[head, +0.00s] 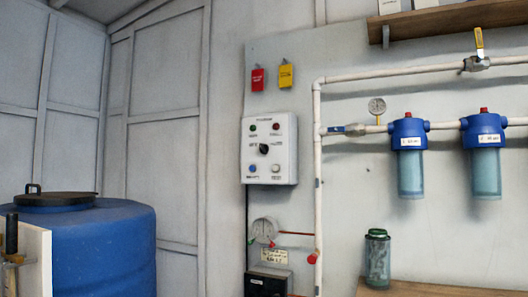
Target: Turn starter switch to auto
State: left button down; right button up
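The starter box (269,150) is a white panel fixed to the grey wall board, left of the vertical white pipe. It has a black rotary switch (264,149) in its middle, with small green and red round parts above it and a blue and a pale one below. The labels around the switch are too small to read, so I cannot tell which position it points to. Neither my left nor my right gripper shows in the head view.
A blue barrel (105,250) with a black lid stands at lower left. Blue filter housings (409,135) hang from white pipes at right. A round gauge (264,229) is below the starter box. A jar (377,258) stands on a wooden ledge (430,290). Red and yellow tags (285,76) hang above.

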aim_at(263, 147)
jog(key=i+j+z, duration=0.2)
jog(key=z, duration=0.2)
jog(key=i+j+z, duration=0.1)
jog(key=j+z, duration=0.7)
jog(key=i+j, duration=0.05)
